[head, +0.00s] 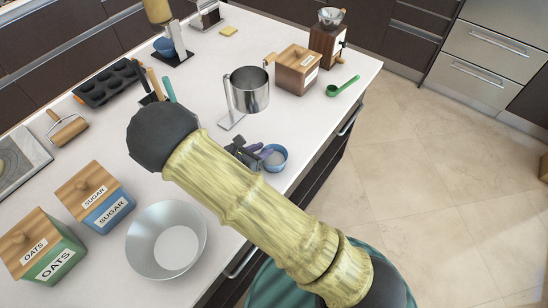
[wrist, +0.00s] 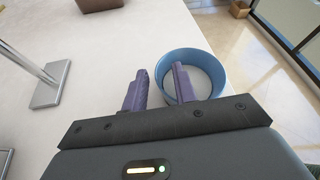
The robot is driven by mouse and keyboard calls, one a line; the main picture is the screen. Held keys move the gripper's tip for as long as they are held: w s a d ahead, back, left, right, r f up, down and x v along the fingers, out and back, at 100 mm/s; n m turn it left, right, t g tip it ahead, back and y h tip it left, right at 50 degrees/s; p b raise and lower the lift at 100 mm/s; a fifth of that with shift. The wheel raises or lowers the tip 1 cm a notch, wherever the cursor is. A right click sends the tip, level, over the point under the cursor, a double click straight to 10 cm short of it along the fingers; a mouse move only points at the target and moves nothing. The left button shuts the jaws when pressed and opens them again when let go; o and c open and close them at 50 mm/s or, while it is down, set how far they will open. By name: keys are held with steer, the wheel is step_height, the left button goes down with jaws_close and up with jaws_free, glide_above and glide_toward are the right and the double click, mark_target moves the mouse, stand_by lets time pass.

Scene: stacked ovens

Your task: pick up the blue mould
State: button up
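The blue mould (head: 276,166) is a small round blue cup with a pale inside, upright on the white counter near its edge. It also shows in the wrist view (wrist: 211,87). My gripper (head: 259,151) has purple fingers and is beside the mould in the head view. In the wrist view my gripper (wrist: 160,68) is open and empty. The left finger is outside the mould and the right finger overlaps its inside, so the left rim shows between them. I cannot tell whether the fingers touch it or how high they are.
A metal jug on a stand (head: 248,92) is behind the gripper. A steel bowl (head: 140,240), a sugar box (head: 107,212) and an oats box (head: 60,262) stand at the left. A green scoop (head: 342,86) and a wooden box (head: 297,70) are at the back right.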

steer(key=shift+w+d+f, duration=0.15)
steer(key=shift+w+d, duration=0.1)
steer(key=shift+d, duration=0.05)
jaws_close()
stand_by(0.4)
